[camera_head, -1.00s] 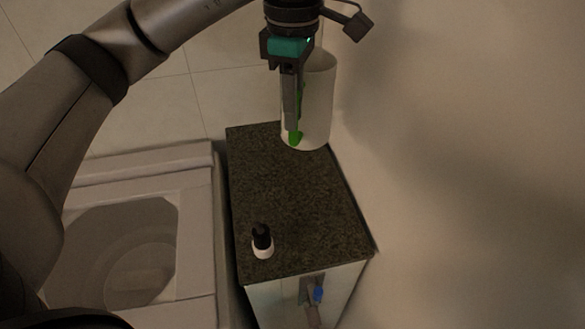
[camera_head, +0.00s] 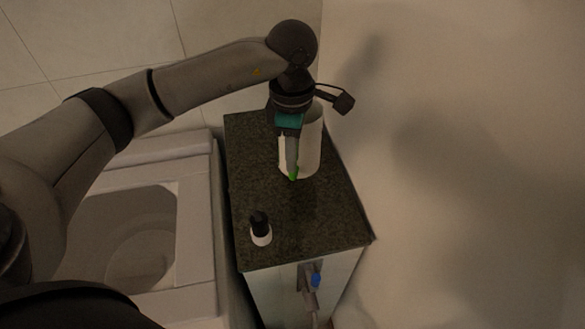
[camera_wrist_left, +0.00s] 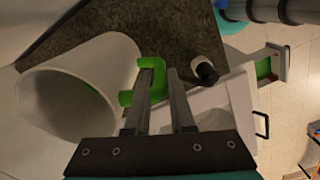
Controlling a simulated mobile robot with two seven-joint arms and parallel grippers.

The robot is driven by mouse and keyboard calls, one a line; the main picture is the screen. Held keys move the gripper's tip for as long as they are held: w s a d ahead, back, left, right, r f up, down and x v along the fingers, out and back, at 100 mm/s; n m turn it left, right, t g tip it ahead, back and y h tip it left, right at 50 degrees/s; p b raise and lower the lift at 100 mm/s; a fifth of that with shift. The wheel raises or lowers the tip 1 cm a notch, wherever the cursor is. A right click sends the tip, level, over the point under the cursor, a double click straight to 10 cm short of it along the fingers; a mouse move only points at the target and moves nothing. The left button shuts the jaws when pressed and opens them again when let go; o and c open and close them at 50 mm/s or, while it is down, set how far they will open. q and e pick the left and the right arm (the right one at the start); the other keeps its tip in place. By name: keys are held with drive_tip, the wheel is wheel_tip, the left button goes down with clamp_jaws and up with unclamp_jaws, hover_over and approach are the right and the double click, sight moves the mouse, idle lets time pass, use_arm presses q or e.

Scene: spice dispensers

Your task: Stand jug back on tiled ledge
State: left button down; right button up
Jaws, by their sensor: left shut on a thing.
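The jug is a white, wide-mouthed cylinder (camera_head: 311,140) with a green handle (camera_head: 293,176). In the head view it looks upright over the far part of the dark speckled ledge top (camera_head: 300,215). I cannot tell whether its base touches the surface. My left gripper (camera_head: 292,168) points down and is shut on the handle, partly hiding the jug. In the left wrist view the jug's body (camera_wrist_left: 112,62) is left of the fingers (camera_wrist_left: 163,72), its open mouth facing lower left, and the handle (camera_wrist_left: 150,66) is at the fingertips. My right gripper is not seen.
A small white bottle with a black cap (camera_head: 260,230) stands near the ledge's front left. A toilet-like fixture (camera_head: 195,225) is left of the ledge; a plain wall (camera_head: 450,150) is right. A blue-marked fitting (camera_head: 315,280) is on the ledge's front face. The ledge's middle is clear.

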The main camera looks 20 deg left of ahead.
sight(293, 180)
use_arm(q)
drive_tip(key=shift+w+f, duration=0.1)
drive_tip(key=shift+f, duration=2.25)
drive_tip(key=shift+f, duration=0.2)
drive_tip(key=c, duration=0.8)
unclamp_jaws()
drive_tip(key=shift+o, duration=0.2)
wheel_tip(293, 180, up, 12)
drive_tip(key=shift+r+b, duration=0.15)
drive_tip(key=shift+b, duration=0.3)
